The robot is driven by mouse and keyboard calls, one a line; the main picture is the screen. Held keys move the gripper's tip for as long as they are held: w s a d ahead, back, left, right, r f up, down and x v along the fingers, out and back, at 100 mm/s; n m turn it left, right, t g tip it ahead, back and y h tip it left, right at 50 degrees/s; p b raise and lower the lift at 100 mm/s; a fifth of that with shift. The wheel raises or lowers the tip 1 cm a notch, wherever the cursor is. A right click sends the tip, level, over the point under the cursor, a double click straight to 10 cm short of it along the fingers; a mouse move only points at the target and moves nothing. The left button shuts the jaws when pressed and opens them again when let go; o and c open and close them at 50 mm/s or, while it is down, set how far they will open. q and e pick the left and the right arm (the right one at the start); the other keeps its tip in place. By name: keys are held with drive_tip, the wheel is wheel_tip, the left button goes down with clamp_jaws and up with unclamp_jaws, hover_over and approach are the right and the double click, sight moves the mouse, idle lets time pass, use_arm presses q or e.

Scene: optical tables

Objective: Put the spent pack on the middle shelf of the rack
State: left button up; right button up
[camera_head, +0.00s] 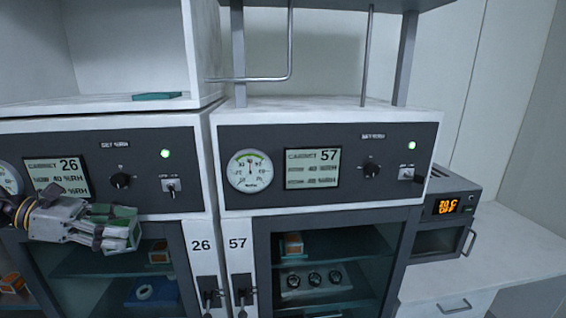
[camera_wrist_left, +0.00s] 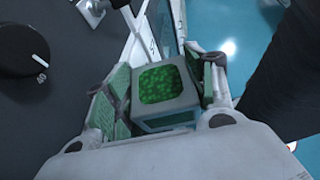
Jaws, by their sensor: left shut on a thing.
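My left gripper (camera_head: 122,229) is in front of cabinet 26, just below its control panel. In the left wrist view the gripper (camera_wrist_left: 162,88) is shut on a small pale box with a window of green beads (camera_wrist_left: 168,84), which looks like the spent pack. The pack sits between the two green-padded fingers. In the head view the fingers mostly hide it. No rack with a clear middle shelf can be made out. My right gripper is not in view.
Cabinet 26 (camera_head: 201,240) and cabinet 57 (camera_head: 233,226) stand side by side with glass doors. Orange-marked packs (camera_head: 292,246) show inside. A small oven (camera_head: 452,206) stands on the white bench (camera_head: 500,245) at right.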

use_arm(q)
drive_tip(key=d+f+n+t+b, duration=0.1)
drive_tip(key=d+f, duration=0.5)
drive_tip(key=f, duration=0.2)
drive_tip(key=d+f+n+t+y, duration=0.1)
drive_tip(key=d+f+n+t, duration=0.1)
drive_tip(key=d+f, duration=0.4)
drive_tip(key=shift+w+d+f+y+b, duration=0.3)
drive_tip(key=shift+d+f+b, duration=0.1)
drive_tip(key=shift+f, duration=1.2)
drive_tip(key=shift+a+f, duration=0.1)
drive_tip(key=shift+f, duration=0.05)
